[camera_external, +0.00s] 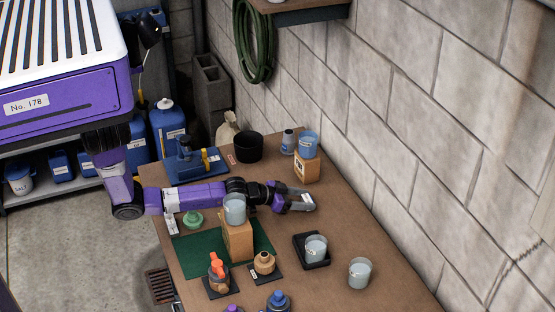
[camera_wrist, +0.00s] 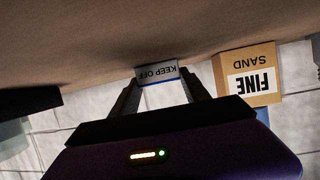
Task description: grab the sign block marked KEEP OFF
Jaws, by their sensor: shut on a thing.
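The sign block marked KEEP OFF (camera_wrist: 157,73) is a small grey-white block with a blue edge; its lettering appears upside down in the wrist view. It sits between the two fingers of my gripper (camera_wrist: 162,88), which is shut on it. In the external view my gripper (camera_external: 300,202) reaches low over the right half of the table, and the block there is mostly hidden by the fingers. Whether the block touches the tabletop is hard to tell.
A FINE SAND block (camera_wrist: 248,78) stands close by, with a blue cup (camera_external: 308,145) on top in the external view. A tan block bearing a clear cup (camera_external: 235,210) stands near my forearm. A cup on a black tray (camera_external: 312,262) is in front; bare table (camera_external: 355,215) lies right.

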